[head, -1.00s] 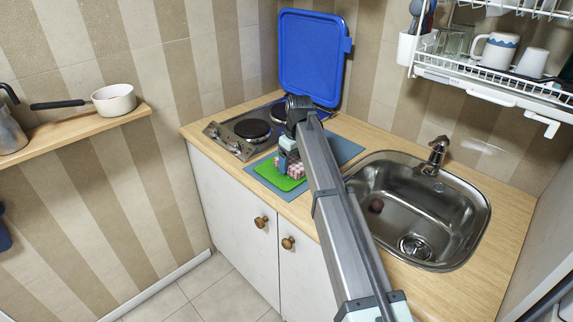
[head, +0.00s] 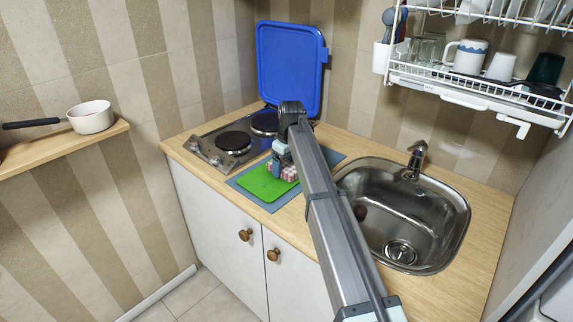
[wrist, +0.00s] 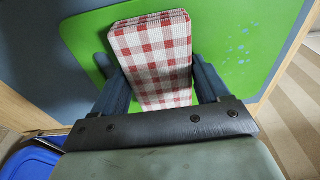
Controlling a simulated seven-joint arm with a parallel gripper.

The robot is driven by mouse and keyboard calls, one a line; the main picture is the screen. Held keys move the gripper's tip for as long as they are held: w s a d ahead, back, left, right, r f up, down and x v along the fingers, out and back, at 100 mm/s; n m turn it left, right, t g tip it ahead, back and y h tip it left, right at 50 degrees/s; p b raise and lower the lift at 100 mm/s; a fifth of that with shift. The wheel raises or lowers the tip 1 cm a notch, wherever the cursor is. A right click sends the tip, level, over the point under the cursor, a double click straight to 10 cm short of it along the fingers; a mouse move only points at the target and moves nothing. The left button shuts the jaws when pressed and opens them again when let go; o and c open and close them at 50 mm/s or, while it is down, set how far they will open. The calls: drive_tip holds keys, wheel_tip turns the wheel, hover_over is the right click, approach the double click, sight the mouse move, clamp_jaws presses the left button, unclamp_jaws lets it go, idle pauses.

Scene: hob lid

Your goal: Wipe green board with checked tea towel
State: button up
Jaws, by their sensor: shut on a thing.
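The green board (head: 262,187) lies flat on a blue-grey mat (head: 246,187) on the counter, beside the hob. My gripper (head: 282,163) points down over the board's back right part. It is shut on the folded red-and-white checked tea towel (head: 290,174). In the wrist view the towel (wrist: 152,50) sits between both dark fingers, over the green board (wrist: 215,28). It appears to rest on the board, though its underside is hidden. Several small droplets (wrist: 244,45) show on the board to the right of the towel.
The hob (head: 228,140) is left of the mat, its blue lid (head: 290,68) standing open behind. The sink (head: 400,215) and tap (head: 416,158) are to the right. A dish rack (head: 470,80) hangs above. A shelf at left holds a pan (head: 91,117).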

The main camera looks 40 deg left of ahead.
sight(253, 186)
drive_tip(key=shift+s, duration=5.4)
drive_tip(key=shift+s+r, duration=0.2)
drive_tip(key=shift+s, duration=0.2)
drive_tip(key=shift+c, duration=0.8)
drive_tip(key=shift+s+a, duration=0.1)
drive_tip(key=shift+s, duration=0.1)
drive_tip(key=a, duration=0.2)
drive_tip(key=shift+w+a+f, duration=0.1)
drive_tip(key=shift+a, duration=0.2)
drive_tip(key=shift+w, duration=6.8)
drive_tip(key=shift+s+d, duration=0.15)
drive_tip(key=shift+s, duration=6.85)
drive_tip(key=shift+w+r, duration=0.2)
drive_tip(key=shift+r, duration=0.55)
wheel_tip(253, 186, up, 6)
drive_tip(key=shift+r, duration=0.15)
